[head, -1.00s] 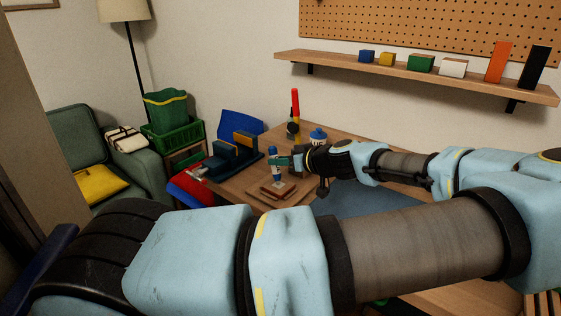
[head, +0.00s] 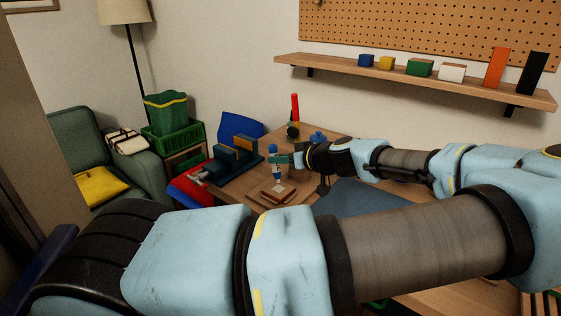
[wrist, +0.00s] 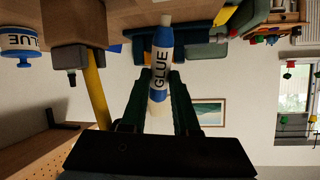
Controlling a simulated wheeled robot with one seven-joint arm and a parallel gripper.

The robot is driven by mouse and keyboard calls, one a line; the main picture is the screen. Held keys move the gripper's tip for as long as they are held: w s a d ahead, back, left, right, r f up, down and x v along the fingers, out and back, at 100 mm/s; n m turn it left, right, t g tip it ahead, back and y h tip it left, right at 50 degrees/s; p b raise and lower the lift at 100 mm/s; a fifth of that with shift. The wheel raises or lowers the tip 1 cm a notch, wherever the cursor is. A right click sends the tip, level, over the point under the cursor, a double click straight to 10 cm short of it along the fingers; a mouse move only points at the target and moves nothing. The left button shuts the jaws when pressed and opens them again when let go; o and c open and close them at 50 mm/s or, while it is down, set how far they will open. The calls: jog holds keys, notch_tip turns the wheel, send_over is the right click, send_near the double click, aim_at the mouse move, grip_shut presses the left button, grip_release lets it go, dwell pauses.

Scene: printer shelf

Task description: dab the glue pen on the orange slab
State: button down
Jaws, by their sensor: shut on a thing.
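The glue pen (wrist: 161,65), white with a blue label and blue end, is held between the green fingers of my gripper (wrist: 160,105) in the wrist view. In the head view the pen (head: 277,167) stands roughly upright, with my gripper (head: 281,160) around it, coming from the right. Its lower end is just above a small reddish-brown slab (head: 267,193) with a pale square on top, lying on a wooden board. I cannot tell whether a small gap is left. An orange upright block (head: 497,67) stands on the wall shelf.
A glue jar (wrist: 20,42) shows in the wrist view; in the head view its blue top (head: 317,136) is behind my arm. A red-and-yellow upright tool (head: 295,113) stands behind the pen. A blue holder (head: 232,165) is to the left. My arm hides the table's right side.

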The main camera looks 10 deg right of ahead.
jog(key=shift+r+p, duration=1.4)
jog(key=shift+r, duration=1.1)
